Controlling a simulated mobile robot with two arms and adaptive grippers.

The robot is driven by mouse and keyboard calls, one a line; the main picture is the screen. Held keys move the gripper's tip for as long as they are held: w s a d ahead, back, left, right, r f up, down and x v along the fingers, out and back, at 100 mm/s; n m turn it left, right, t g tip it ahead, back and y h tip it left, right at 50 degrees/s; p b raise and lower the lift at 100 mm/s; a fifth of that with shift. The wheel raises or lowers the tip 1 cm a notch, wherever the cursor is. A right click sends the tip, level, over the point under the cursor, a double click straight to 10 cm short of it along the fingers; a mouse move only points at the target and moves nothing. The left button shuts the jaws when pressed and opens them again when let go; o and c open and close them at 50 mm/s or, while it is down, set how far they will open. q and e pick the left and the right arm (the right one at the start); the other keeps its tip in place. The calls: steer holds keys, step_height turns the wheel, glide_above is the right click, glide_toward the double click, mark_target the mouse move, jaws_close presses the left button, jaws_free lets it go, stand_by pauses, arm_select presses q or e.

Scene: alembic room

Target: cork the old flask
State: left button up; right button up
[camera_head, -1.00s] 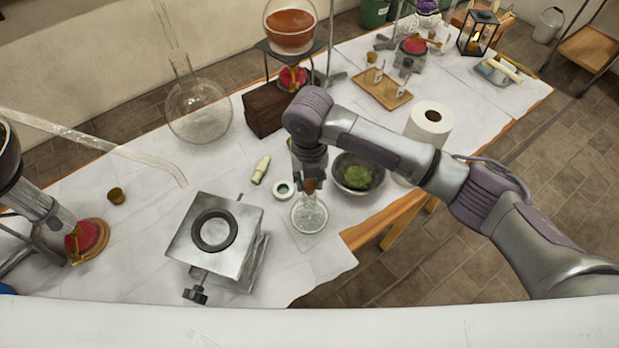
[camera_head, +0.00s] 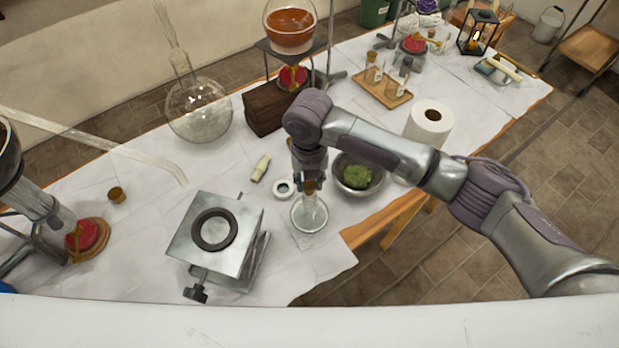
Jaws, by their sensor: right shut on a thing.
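A small clear glass flask (camera_head: 309,216) stands upright on the white-covered table near its front edge. My right gripper (camera_head: 309,183) points down right over its neck and is shut on a brown cork (camera_head: 309,187). The cork is at the flask's mouth; the gripper hides part of it, and I cannot tell whether it is seated in the neck. Another cork (camera_head: 117,195) lies on the table at the left. My left gripper is not in view.
A metal lab jack (camera_head: 190,240) stands left of the small flask. A bowl with green matter (camera_head: 357,174) is close on the right, with a paper roll (camera_head: 429,122) beyond. A large round flask (camera_head: 198,112) and a wooden block (camera_head: 265,110) stand behind.

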mark_target(310, 184)
steer(key=shift+f, duration=0.6)
stand_by(0.9)
stand_by(0.7)
steer(key=shift+f, duration=0.1)
stand_by(0.6)
steer(key=shift+f+p, duration=0.25)
steer(key=shift+p, duration=0.1)
stand_by(0.6)
steer(key=shift+f, duration=0.2)
stand_by(0.9)
steer(key=o, duration=1.5)
steer(key=shift+r+p, duration=3.25)
steer(key=shift+r, duration=0.3)
